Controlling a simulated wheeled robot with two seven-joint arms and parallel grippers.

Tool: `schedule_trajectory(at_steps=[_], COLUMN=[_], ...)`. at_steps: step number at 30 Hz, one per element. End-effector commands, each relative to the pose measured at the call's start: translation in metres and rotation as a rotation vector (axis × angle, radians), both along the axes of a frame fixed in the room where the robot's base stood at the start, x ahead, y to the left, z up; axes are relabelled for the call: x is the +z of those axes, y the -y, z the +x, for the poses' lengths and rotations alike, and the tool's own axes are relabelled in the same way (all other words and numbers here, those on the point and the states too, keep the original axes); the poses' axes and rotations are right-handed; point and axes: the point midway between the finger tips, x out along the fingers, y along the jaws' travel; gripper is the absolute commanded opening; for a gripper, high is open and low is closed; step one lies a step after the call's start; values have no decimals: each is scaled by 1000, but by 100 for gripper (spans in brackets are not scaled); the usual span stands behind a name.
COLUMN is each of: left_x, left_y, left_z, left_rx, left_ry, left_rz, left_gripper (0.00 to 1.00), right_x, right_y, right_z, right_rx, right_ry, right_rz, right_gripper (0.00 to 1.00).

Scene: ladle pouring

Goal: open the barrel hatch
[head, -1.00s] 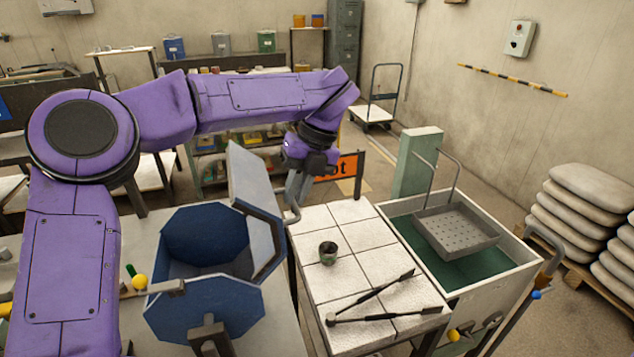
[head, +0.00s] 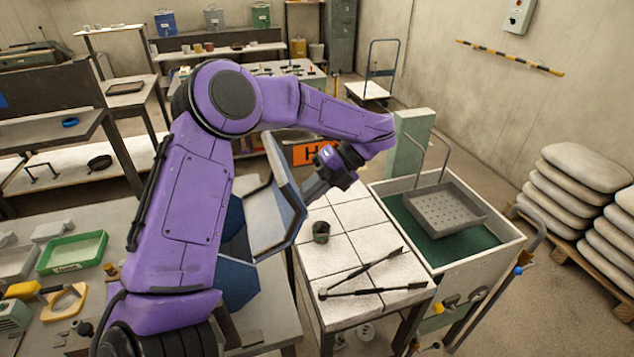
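The blue barrel (head: 238,285) stands at the left of the tiled table, mostly hidden behind my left arm. Its hatch (head: 272,218), a pale panel with a dark blue rim, stands raised and tilted up at the barrel's right side. My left gripper (head: 312,192) is just right of the hatch's upper edge, beside it. Its fingers are small and partly hidden, so I cannot tell whether they are open or touching the hatch. My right gripper is not in view.
A white tiled table (head: 345,215) holds a small dark cup (head: 321,232) and long tongs (head: 370,275). A tank (head: 470,258) with a perforated basket (head: 445,208) stands right. A green tray (head: 72,252) lies left. Stacked sacks (head: 575,190) stand far right.

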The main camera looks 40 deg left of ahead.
Motion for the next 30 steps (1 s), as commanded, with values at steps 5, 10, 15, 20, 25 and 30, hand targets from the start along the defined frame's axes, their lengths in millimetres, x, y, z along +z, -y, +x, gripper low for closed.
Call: schedule_trajectory(at_steps=[5,10,15,20,25,30], left_x=[-6,-6,-5,-4,8,37], left_y=[1,2,2,2,9,24], left_z=[-2,-2,-1,-1,14,43], left_rx=[-2,-3,-1,-2,-3,-1], left_ry=[-13,-14,-11,-8,-5,-7], left_rz=[-5,-7,-5,-3,3,4], left_gripper=[0,19,38,38,38,38], right_x=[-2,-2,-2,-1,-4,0], right_y=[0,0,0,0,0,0], right_z=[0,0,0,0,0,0], right_rx=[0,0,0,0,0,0], right_ry=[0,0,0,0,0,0], right_rz=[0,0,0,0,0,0], right_gripper=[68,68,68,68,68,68])
